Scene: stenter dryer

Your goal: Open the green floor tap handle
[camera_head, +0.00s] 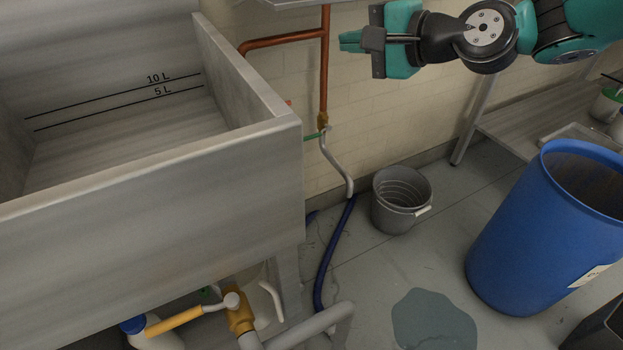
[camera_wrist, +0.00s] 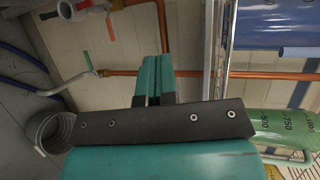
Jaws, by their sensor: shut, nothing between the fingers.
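The floor tap hangs at the lower end of a copper pipe on the tiled wall. Its thin green handle (camera_head: 312,136) sticks out to the left, close to the steel trough's corner. The grey spout (camera_head: 338,163) curves down below it. In the wrist view the green handle (camera_wrist: 88,60) lies left of my fingers, with the tap body beside the pipe. My gripper (camera_head: 345,41) is high at the upper right of the tap, pointing left and well apart from the handle. In the wrist view my gripper's teal fingers (camera_wrist: 159,62) are together with nothing between them.
The steel trough (camera_head: 150,190) fills the left. A yellow-handled valve (camera_head: 238,310) sits below it. A grey bucket (camera_head: 402,200), blue hose (camera_head: 330,262), puddle (camera_head: 433,320) and blue barrel (camera_head: 535,235) are on the floor. An orange-red handle (camera_wrist: 110,26) shows in the wrist view.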

